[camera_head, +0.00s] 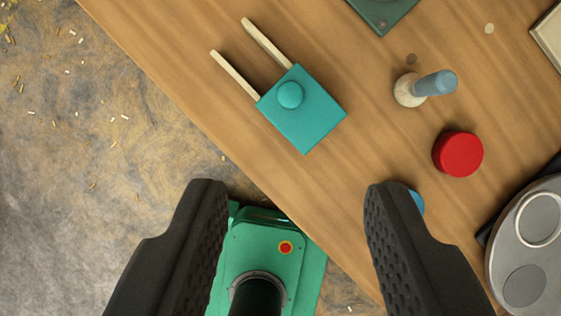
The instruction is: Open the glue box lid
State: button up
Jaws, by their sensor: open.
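A teal square box (316,116), which looks like the glue box, sits on the wooden table near its left edge. Its flat top, seen from above, bears a round teal knob (290,95) and no opening shows in it. Two pale wooden strips (262,40) stick out from its upper-left side. My gripper (295,185) is open and empty, its two dark fingers wide apart at the bottom of the picture. In the picture the box lies above the gap between the fingertips; the height between them is hard to tell.
On the wooden table (185,35), a blue-topped peg (434,84) and a red round piece (458,154) stand right of the box. A blue item (416,201) is partly hidden by the right finger. A grey round device (527,245) is at the lower right. Speckled floor (70,160) lies left.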

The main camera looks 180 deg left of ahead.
aim_at(290, 100)
jog(key=x, duration=0.9)
jog(key=s+x, duration=0.1)
jog(key=x, duration=0.4)
jog(key=shift+a+f, duration=0.1)
jog(key=shift+f, duration=0.25)
grip_shut()
